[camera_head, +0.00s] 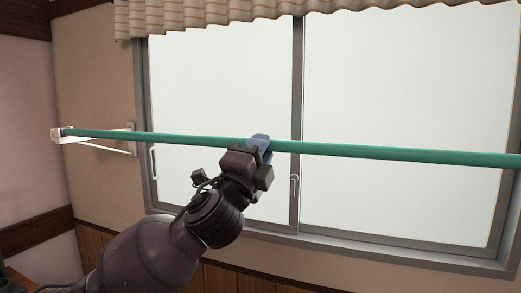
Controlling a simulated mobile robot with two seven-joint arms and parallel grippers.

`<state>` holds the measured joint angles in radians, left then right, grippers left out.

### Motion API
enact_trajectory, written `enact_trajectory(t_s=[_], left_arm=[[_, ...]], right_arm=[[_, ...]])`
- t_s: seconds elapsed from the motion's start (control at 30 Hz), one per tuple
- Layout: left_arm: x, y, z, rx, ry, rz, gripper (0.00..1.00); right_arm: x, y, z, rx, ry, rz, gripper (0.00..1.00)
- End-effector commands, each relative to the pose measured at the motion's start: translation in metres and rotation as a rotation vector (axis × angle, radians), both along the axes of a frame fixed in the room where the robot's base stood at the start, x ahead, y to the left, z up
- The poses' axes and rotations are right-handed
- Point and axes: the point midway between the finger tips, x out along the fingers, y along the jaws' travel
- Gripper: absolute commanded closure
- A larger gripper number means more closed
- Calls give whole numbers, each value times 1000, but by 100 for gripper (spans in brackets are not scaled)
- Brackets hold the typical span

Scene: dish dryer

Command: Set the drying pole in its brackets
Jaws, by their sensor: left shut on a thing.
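A long green drying pole (400,154) runs across the camera_head view in front of the window, nearly level and slightly lower at the right. Its left end is at the outer tip of a white wall bracket (103,140); I cannot tell whether it rests in the bracket's holder. Its right end runs out of the picture. My left gripper (259,143) is shut on the pole left of its visible middle. No second bracket and no right gripper are in view.
A sliding window (390,90) with a grey frame fills the back. A beige pleated curtain (215,14) hangs at the top. Wooden panelling (105,246) lines the lower wall. The space below the pole at the right looks free.

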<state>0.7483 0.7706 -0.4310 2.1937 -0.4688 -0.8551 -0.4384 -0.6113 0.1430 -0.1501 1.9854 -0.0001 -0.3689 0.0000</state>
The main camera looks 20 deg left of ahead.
Motion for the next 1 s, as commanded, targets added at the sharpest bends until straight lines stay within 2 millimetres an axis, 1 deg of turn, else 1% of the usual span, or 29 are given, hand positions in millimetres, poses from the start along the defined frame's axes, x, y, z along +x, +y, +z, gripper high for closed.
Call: enact_trajectory(t_s=[0.07,0.1,0.27,0.53,0.67,0.77,1.0], left_arm=[[0,0,0,1,-2,0,100],[0,0,0,1,-2,0,70],[0,0,0,1,-2,0,46],[0,0,-2,0,2,0,45],[-6,1,-6,1,2,-1,45],[-16,3,-13,1,2,-1,45],[-54,10,-35,1,3,-2,45]], right_arm=[[0,0,0,0,-1,0,57],[1,0,0,0,-3,0,57],[5,1,4,0,-13,2,57],[12,2,9,1,-29,6,57],[11,2,7,1,-27,6,57],[10,2,5,1,-24,6,57],[3,1,-8,1,-3,2,57]])
